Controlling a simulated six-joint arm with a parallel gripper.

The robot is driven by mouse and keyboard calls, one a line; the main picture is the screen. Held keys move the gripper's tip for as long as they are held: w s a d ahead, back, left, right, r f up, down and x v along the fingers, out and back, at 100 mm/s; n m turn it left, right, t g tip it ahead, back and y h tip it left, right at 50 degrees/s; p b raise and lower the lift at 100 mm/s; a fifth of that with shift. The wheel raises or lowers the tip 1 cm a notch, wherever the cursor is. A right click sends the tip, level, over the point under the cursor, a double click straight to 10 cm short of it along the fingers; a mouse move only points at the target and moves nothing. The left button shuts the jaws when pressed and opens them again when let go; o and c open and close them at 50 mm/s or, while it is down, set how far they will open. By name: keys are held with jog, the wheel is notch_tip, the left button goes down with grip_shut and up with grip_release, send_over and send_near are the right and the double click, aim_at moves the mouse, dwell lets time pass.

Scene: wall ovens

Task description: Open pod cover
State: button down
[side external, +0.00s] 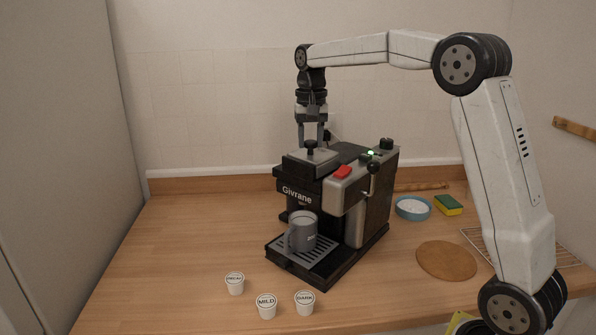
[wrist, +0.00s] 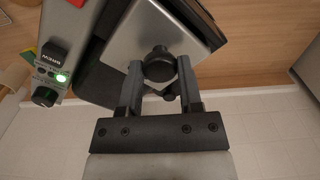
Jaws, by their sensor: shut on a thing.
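The coffee machine (side external: 350,195) stands on the wooden counter. Its pod cover (side external: 312,162) is a grey-topped lid with a black knob (side external: 310,145), and it looks closed. The cover also shows in the wrist view (wrist: 150,38). My gripper (side external: 312,140) points down over the cover with its fingers either side of the knob. In the wrist view my gripper (wrist: 159,75) is shut on the black knob (wrist: 159,63). The far side of the cover is hidden.
A grey mug (side external: 303,232) stands on the drip tray. Several labelled pods (side external: 266,306) stand at the front of the counter. A blue bowl (side external: 413,208), a sponge (side external: 448,204) and a round brown board (side external: 446,261) lie to the right. The counter left of the machine is clear.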

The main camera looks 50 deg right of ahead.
jog(key=d, duration=0.8)
jog(key=shift+r, duration=0.1)
jog(key=shift+c, duration=1.3)
grip_release()
jog(key=shift+s, duration=0.1)
notch_tip(320, 180, up, 8)
